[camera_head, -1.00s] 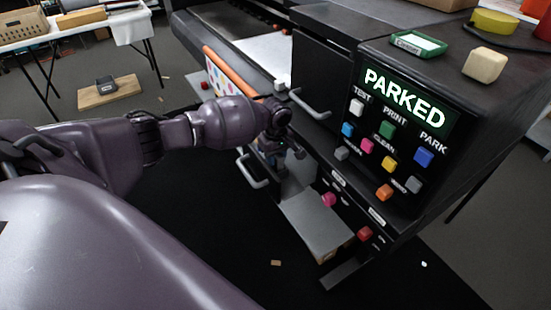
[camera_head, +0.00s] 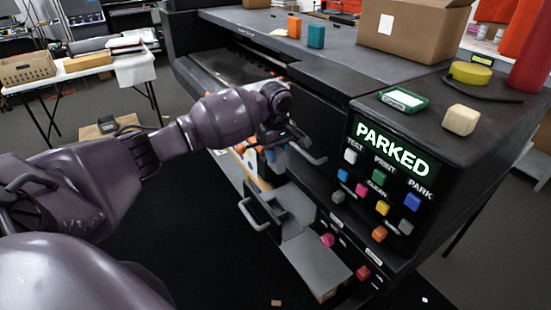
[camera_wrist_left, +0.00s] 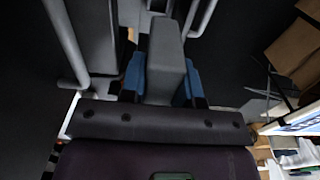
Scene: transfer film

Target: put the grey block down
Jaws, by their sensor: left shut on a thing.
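My left gripper (camera_head: 275,152) hangs over the front of the black machine, beside a door handle and above an open grey drawer (camera_head: 293,203). In the left wrist view its blue fingertips (camera_wrist_left: 163,80) are shut on the grey block (camera_wrist_left: 166,50), a long upright-looking bar pinched between them. In the head view the block is mostly hidden by the gripper and is hard to tell from the grey parts behind. The right gripper is not in view.
The machine's panel (camera_head: 392,150) reads PARKED above coloured buttons. Door handle (camera_head: 308,155) and drawer handle (camera_head: 256,216) jut out near the gripper. A grey shelf (camera_head: 315,262) sticks out lower down. A cardboard box (camera_head: 410,30) stands on top.

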